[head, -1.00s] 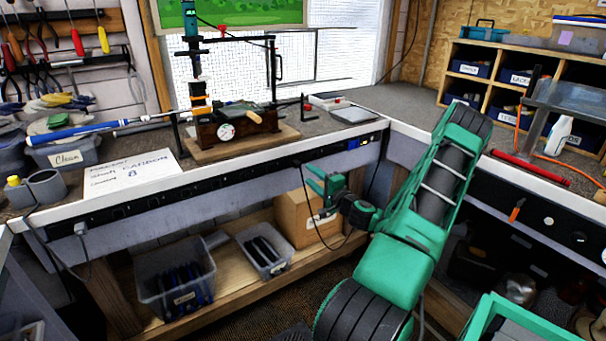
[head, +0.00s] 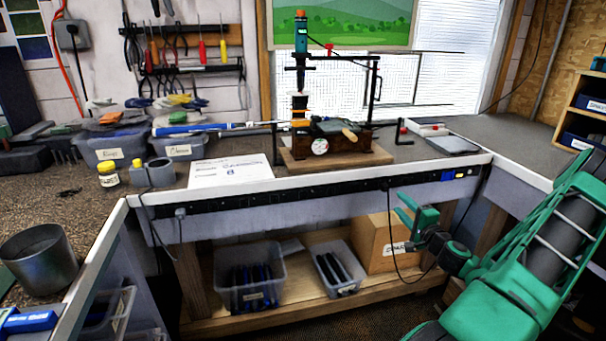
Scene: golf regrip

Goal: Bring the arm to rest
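My arm (head: 530,255) is green and grey and stands at the right of the head view, bent, in front of the bench. My gripper (head: 404,218) is at its left end, just below the bench's front edge and in front of the cardboard box (head: 378,242). Its two green fingers are spread apart with nothing between them. The golf club (head: 200,128), with a blue grip, lies level across the bench top, its shaft running to the vise (head: 330,148). My gripper is well apart from the club and the vise.
The bench's front edge (head: 330,180) runs just above my gripper. Clear bins (head: 250,290) stand on the lower shelf. A grey metal cup (head: 40,258) stands on the left side bench. A paper sheet (head: 225,172) lies on the bench. A cable hangs near my gripper.

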